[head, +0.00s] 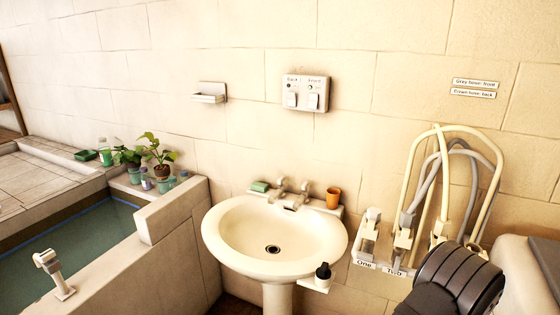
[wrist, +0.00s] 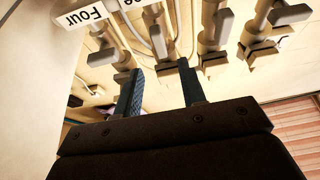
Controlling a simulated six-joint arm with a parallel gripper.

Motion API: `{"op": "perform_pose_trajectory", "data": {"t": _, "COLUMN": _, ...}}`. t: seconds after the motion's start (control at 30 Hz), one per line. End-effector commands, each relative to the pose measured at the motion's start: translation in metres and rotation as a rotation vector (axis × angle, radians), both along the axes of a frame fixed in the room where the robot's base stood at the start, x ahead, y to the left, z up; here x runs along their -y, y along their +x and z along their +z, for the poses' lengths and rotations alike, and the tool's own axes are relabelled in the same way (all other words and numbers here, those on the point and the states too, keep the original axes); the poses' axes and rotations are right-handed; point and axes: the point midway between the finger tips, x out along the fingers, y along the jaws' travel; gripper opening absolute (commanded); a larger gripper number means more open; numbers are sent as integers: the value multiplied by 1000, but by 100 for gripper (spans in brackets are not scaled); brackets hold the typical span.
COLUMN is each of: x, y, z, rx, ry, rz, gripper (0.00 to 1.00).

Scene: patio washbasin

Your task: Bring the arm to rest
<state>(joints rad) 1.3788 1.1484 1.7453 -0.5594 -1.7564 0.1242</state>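In the wrist view my gripper (wrist: 161,88) shows two dark fingers standing well apart. Nothing is between them. Beyond the fingertips are several grey taps or valves with block-like ends (wrist: 255,45); a white tag reading "Four" (wrist: 84,15) is at the upper left. I cannot tell how far the fingers are from the valves. In the head view a dark, ribbed part of my arm (head: 458,283) is at the lower right, in front of the valve row. The gripper fingers do not show there.
Tags "One" and "Two" mark the valves (head: 405,238) below looped cream and grey hoses (head: 497,180). A washbasin (head: 225,240) with an orange cup (head: 333,198) and green soap (head: 260,186) stands left of them. A switch box (head: 305,93) is on the wall. Potted plants and a water tank are at left.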

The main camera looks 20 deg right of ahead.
Motion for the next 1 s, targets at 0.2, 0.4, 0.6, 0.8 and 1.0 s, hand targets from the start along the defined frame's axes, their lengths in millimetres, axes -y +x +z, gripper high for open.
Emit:
{"op": "perform_pose_trajectory", "data": {"t": 0.2, "x": 29, "y": 30, "z": 18, "rx": 1, "ry": -3, "rz": 3, "gripper": 37}}
{"op": "perform_pose_trajectory", "data": {"t": 0.4, "x": 55, "y": 57, "z": 33, "rx": 1, "ry": -2, "rz": 2, "gripper": 37}}
{"op": "perform_pose_trajectory", "data": {"t": 0.6, "x": 57, "y": 57, "z": 33, "rx": 125, "ry": 128, "rz": 0, "gripper": 37}}
{"op": "perform_pose_trajectory", "data": {"t": 0.8, "x": 57, "y": 57, "z": 33, "rx": 262, "ry": 265, "rz": 1, "gripper": 37}}
{"op": "perform_pose_trajectory", "data": {"t": 1.0, "x": 58, "y": 56, "z": 33, "rx": 385, "ry": 388, "rz": 1, "gripper": 37}}
